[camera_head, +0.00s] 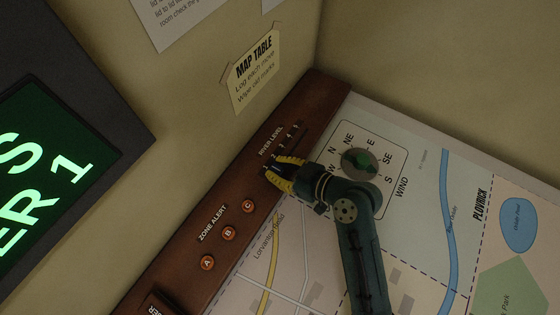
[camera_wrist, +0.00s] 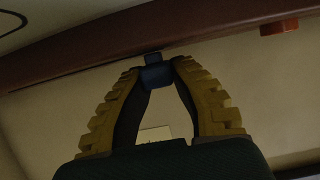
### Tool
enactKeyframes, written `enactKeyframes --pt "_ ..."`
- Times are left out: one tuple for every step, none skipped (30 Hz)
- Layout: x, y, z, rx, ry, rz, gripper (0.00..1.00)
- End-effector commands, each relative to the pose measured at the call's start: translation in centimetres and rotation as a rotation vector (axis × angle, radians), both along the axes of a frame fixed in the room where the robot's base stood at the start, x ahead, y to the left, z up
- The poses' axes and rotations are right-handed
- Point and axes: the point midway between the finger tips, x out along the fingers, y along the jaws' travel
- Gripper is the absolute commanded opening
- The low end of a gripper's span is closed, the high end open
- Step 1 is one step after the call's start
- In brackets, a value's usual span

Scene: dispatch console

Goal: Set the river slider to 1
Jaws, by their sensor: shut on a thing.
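The river slider's scale, labelled RIVER LEVEL (camera_head: 271,140), is on the brown wooden rail (camera_head: 237,175) in the head view. A few of its numbers show up the rail from my gripper; the lower end is covered by my fingers. My gripper (camera_head: 268,172) reaches in from the right with its yellow and black fingers at the scale's lower part. In the wrist view, the fingertips are closed around a small dark blue knob (camera_wrist: 157,76) at the rail. The knob is hidden in the head view, so its exact mark cannot be read.
Zone alert buttons A (camera_head: 207,263), B (camera_head: 228,234) and C (camera_head: 247,207) sit lower along the rail. A wind dial (camera_head: 360,162) is on the map right of the scale. A screen (camera_head: 60,170) stands at the left, and a note (camera_head: 253,70) hangs on the wall.

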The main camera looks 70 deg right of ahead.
Motion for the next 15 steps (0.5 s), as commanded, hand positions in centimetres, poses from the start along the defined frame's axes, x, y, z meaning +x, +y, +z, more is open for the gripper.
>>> enactKeyframes --pt "0.08 0.30 -0.32 0.008 0.003 0.008 0.00" --pt "0.07 0.31 -0.33 0.008 0.003 0.009 0.26" --pt "0.07 0.30 -0.33 0.008 0.003 0.008 0.34" --pt "0.06 0.28 -0.31 0.008 0.003 0.008 0.39" --pt "0.07 0.26 -0.29 0.008 0.003 0.007 0.45" --pt "0.06 0.24 -0.26 0.008 0.002 0.007 0.53" --pt "0.05 0.22 -0.24 0.006 0.002 0.006 0.54" --pt "0.06 0.20 -0.22 0.006 0.002 0.005 0.54" --pt "0.06 0.18 -0.19 0.006 0.001 0.005 0.54" --pt "0.05 0.16 -0.16 0.004 0.001 0.005 0.54" --pt "0.05 0.15 -0.15 0.004 0.001 0.005 0.54" --pt "0.05 0.14 -0.13 0.004 0.001 0.005 0.54" --pt "0.05 0.13 -0.12 0.004 0.000 0.005 0.54" --pt "0.05 0.12 -0.11 0.004 0.000 0.004 0.54" --pt "0.04 0.11 -0.10 0.004 0.000 0.004 0.54"
